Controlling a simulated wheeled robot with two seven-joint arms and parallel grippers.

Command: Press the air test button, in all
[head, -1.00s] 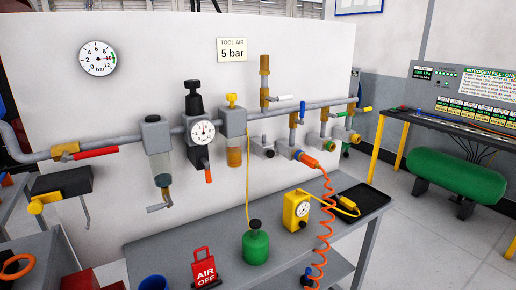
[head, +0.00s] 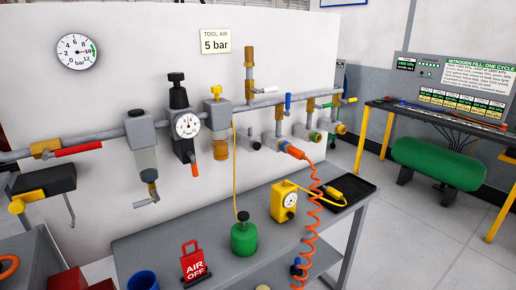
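Neither of my grippers is in view. I cannot make out a button labelled air test. A yellow tester box (head: 283,203) with a round dial stands upright on the grey bench (head: 165,243); a yellow cable runs from it to a yellow handpiece (head: 334,193) in a black tray (head: 352,189). A regulator with a white dial (head: 187,125) and black knob sits on the grey wall pipe. A sign reads TOOL AIR 5 bar (head: 215,41).
A red AIR OFF tag (head: 194,264), a green bottle (head: 244,238) and a blue cup (head: 142,281) stand on the bench. An orange coiled hose (head: 308,218) hangs over its front. At right are a nitrogen panel (head: 459,80) and green tank (head: 438,163); open floor lies before them.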

